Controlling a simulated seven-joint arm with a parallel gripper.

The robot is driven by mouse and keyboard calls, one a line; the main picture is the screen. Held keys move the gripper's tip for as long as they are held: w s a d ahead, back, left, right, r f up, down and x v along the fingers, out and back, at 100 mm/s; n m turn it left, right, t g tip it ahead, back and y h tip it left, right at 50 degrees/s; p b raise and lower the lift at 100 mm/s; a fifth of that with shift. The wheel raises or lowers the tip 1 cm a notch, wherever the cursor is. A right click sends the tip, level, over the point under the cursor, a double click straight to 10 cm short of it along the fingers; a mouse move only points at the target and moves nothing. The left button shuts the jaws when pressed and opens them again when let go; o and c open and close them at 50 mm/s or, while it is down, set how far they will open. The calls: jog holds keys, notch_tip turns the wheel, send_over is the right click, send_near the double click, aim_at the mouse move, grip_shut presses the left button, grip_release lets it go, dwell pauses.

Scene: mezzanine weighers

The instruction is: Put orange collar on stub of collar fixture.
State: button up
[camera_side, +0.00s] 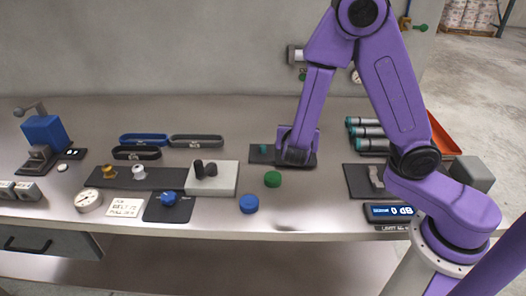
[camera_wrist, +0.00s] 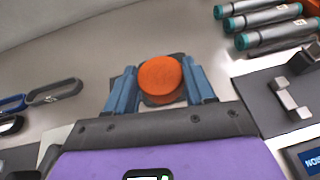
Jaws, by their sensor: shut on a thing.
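The orange collar (camera_wrist: 160,75) sits between the two blue fingers of my gripper (camera_wrist: 160,88) in the wrist view. My gripper is shut on it. In the side view my gripper (camera_side: 296,156) is low over a dark plate (camera_side: 256,160) behind the green knob, and the collar is hidden there. A small teal piece (camera_side: 263,148) shows on this plate, left of my gripper. A dark plate also shows around the collar in the wrist view. I cannot make out the stub under the collar, nor whether the collar touches anything below.
A green round part (camera_side: 272,179) and a blue one (camera_side: 249,203) stand in front of my gripper. A light grey block (camera_side: 225,178) with black posts is at left. Teal-ended cylinders (camera_side: 366,132) and a dark plate with a grey bracket (camera_side: 376,177) are at right.

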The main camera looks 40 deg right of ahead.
aim_at(262, 147)
jog(key=w+f, duration=0.3)
jog(key=w, duration=0.1)
jog(key=w+f, duration=0.3)
jog(key=w, duration=0.2)
jog(key=w+f, duration=0.3)
jog(key=w, duration=0.1)
jog(key=shift+w+f, duration=0.15)
jog(key=shift+f, duration=0.05)
jog(key=shift+w+f, duration=0.2)
jog(key=shift+f, duration=1.55)
jog(key=shift+f, duration=0.1)
jog(key=o, duration=1)
